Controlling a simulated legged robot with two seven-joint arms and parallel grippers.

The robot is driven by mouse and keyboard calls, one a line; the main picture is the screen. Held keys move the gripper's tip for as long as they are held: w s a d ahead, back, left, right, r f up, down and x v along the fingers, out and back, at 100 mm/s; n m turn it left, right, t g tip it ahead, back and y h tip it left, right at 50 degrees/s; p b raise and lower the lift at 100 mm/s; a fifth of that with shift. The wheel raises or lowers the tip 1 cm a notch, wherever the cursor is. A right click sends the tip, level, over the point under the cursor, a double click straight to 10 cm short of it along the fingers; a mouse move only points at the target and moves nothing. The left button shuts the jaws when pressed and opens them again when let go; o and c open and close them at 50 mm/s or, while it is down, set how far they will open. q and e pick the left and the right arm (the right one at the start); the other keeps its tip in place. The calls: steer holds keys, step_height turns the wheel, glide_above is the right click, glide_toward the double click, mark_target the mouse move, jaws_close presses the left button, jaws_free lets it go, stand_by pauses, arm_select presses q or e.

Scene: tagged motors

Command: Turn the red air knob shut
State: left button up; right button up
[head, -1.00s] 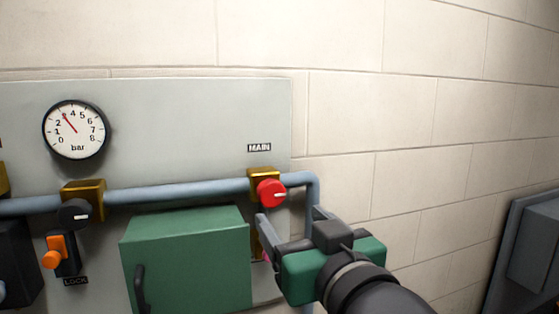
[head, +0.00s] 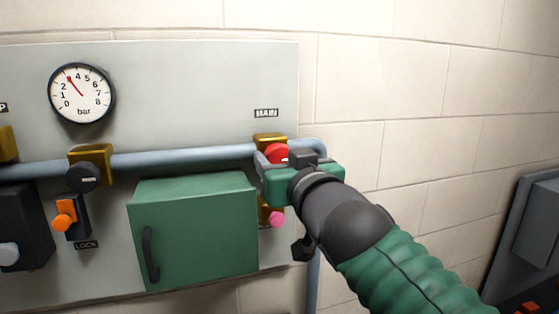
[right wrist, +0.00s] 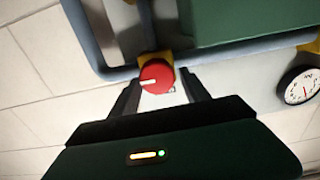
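The red knob (head: 276,153) sits on a brass valve block (head: 270,140) on the blue pipe, under the MAIN label. Its lower right is hidden by my right gripper (head: 280,160) in the head view. In the right wrist view the red knob (right wrist: 156,77) shows a white pointer mark. My right gripper (right wrist: 158,95) is open there, with one dark finger on each side of the knob; I cannot tell if they touch it. My left gripper is not in view.
A pressure gauge (head: 81,93) reads about 3 bar. A black knob (head: 83,178), an orange lock switch (head: 65,214), a green cabinet (head: 195,230) and a pink knob (head: 277,219) are nearby. A grey box (head: 530,235) is at right.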

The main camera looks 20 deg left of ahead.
steer(key=shift+w+d+f, duration=0.1)
steer(key=shift+w+d, duration=0.05)
steer(key=c, duration=0.5)
steer(key=shift+d, duration=0.1)
steer(key=c, duration=0.3)
steer(key=shift+c, duration=0.2)
steer(key=shift+n, duration=0.3)
steer(key=n, duration=0.3)
steer(key=shift+a+f+n, duration=0.1)
steer(key=shift+a+n, duration=0.1)
steer(key=shift+n, duration=0.1)
steer(key=n, duration=0.4)
steer(key=shift+f+n, duration=0.1)
steer(key=shift+n, duration=0.2)
steer(key=shift+a+f+n+p, duration=0.1)
steer(key=shift+f+n+p, duration=0.1)
steer(key=shift+n, duration=2.05)
steer(key=shift+a+f+n+p, duration=0.1)
steer(key=shift+f+n+p, duration=0.1)
steer(key=shift+n, duration=2.05)
